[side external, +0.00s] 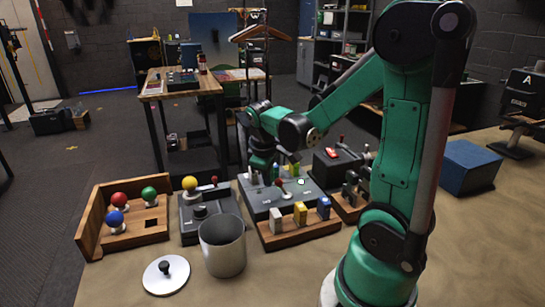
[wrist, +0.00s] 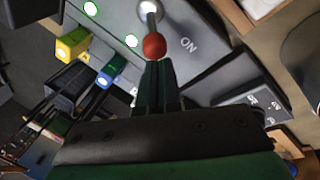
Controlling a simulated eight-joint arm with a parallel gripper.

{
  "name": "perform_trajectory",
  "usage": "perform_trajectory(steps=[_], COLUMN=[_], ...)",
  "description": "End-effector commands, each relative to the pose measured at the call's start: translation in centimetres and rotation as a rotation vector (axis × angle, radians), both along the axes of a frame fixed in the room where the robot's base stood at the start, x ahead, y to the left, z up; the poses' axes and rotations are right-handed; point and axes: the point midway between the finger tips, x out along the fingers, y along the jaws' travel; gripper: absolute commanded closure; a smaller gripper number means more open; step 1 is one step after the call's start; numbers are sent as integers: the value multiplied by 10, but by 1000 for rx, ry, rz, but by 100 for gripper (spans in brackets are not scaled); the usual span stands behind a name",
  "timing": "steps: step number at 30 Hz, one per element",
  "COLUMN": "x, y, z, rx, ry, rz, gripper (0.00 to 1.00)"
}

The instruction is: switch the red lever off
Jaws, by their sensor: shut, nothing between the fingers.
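The red lever, a red ball knob (wrist: 154,45) on a metal stem, stands on a grey box (wrist: 205,65) in the wrist view. The word ON is printed on the box to the right of the knob. In the side external view the knob (side external: 281,187) shows on the middle grey box (side external: 262,208). My gripper (wrist: 153,68) is shut and empty, with its fingertips right at the knob's lower edge. I cannot tell whether they touch it. In the side external view my gripper (side external: 266,170) is low over the back of that box, partly hidden by my arm.
Green-lit buttons, a yellow block (wrist: 72,45) and a blue block (wrist: 106,77) are near the lever. A wooden rack (side external: 300,230) with blocks is in front. A metal cup (side external: 222,246), a lid (side external: 166,275) and a wooden tray of balls (side external: 126,240) stand left.

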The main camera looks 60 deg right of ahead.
Motion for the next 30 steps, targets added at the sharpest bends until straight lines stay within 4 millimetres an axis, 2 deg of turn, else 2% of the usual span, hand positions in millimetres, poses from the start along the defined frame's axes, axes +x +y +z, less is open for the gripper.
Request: perform_trajectory(steps=[30], x=[-8], y=[-8], z=[6], rx=[129], ry=[-128], rz=[-3], gripper=[100])
